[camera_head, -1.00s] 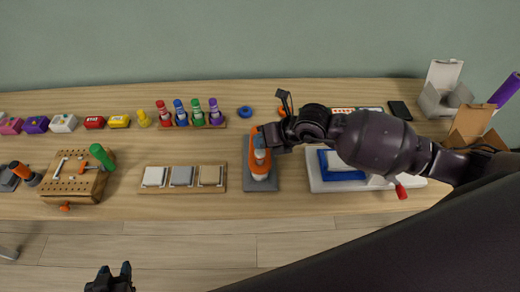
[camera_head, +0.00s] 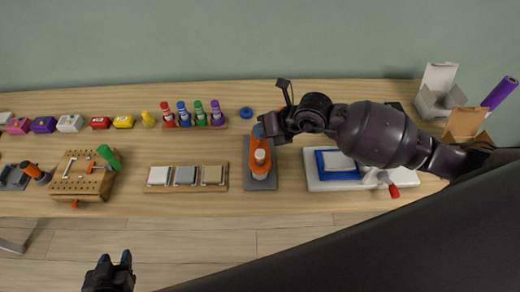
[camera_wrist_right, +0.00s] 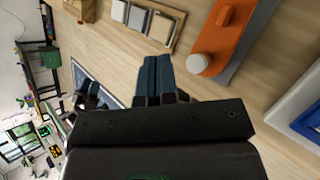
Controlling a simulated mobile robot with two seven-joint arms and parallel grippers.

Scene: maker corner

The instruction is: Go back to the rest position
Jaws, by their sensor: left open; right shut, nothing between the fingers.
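My right gripper (camera_head: 262,130) hangs above the bench (camera_head: 125,152), at the upper end of the orange tool (camera_head: 260,160) on its grey base (camera_head: 261,184). In the right wrist view its two fingers (camera_wrist_right: 160,78) are pressed together with nothing between them. The orange tool (camera_wrist_right: 222,38) shows there just right of the fingertips, apart from them. My left gripper (camera_head: 111,270) is at the bottom of the head view, over the floor in front of the bench. Its two fingertips stand apart and hold nothing.
A tray with three blocks (camera_head: 187,189), a pegboard block with tools (camera_head: 85,175) and a row of coloured bottles (camera_head: 200,118) stand on the bench. A white board with a blue frame (camera_head: 325,183) lies under my right arm. Open boxes (camera_head: 440,85) are at the right.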

